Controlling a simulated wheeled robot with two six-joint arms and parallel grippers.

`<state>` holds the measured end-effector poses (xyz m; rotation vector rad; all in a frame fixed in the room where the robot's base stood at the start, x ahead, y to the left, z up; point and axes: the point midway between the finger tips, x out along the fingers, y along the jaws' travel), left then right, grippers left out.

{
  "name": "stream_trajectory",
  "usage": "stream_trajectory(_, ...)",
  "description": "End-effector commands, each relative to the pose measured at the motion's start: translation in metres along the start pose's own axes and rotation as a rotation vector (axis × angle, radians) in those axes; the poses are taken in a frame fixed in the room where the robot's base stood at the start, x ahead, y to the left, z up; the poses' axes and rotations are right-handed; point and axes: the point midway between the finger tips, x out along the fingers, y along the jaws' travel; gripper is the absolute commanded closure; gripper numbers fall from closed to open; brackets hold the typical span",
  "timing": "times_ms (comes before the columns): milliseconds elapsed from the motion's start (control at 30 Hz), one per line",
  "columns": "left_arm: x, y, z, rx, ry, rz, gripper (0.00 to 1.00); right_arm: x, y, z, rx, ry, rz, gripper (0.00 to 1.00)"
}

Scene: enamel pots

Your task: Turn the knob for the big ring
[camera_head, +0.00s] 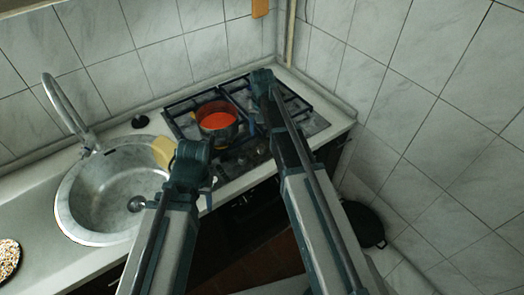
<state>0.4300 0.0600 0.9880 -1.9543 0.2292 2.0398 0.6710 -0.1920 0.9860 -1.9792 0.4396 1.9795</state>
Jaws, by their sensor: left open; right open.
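The gas hob (312,127) is set in the counter at the back, with black grates over its rings. A pot (217,134) with a red-orange inside stands on the left part of the grates. Small knobs (242,158) show dimly along the hob's front edge, between my arms; which one serves the big ring cannot be told. My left gripper (209,187) is open over the counter's front edge, left of the knobs, its fingers mostly hidden by its wrist. My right gripper (252,126) is open over the hob, right of the pot, largely hidden by its own arm.
A round steel sink (88,205) with a tall tap (66,108) lies left, a yellow item (163,150) at its rim. A speckled round item (8,258) sits on the counter at far left. A dark pan (366,223) is low at the right. Tiled walls close the corner.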

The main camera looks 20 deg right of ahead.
Motion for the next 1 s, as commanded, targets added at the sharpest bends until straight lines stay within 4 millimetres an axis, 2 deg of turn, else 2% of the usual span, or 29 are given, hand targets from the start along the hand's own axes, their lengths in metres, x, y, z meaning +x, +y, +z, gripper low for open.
stream_trajectory(33, 0.015, 0.002, -0.001, 0.0, 0.0, 0.0, 0.5, 0.015, 0.0, 0.0, 0.0, 0.0, 0.0, 0.26)
stream_trajectory(400, 0.065, 0.006, -0.004, -0.001, 0.0, 0.0, 0.5, 0.065, 0.0, 0.0, 0.0, 0.0, 0.0, 0.26)
stream_trajectory(500, 0.074, 0.007, -0.004, -0.001, 0.0, 0.0, 0.5, 0.074, 0.0, 0.0, 0.0, 0.0, 0.0, 0.26)
stream_trajectory(900, 0.077, 0.007, -0.004, -0.001, 0.0, 0.0, 0.5, 0.077, 0.0, 0.0, 0.0, 0.0, 0.0, 0.26)
stream_trajectory(1000, 0.077, 0.007, -0.004, -0.001, 0.0, 0.0, 0.5, 0.077, 0.0, 0.0, 0.0, 0.0, 0.0, 0.44)
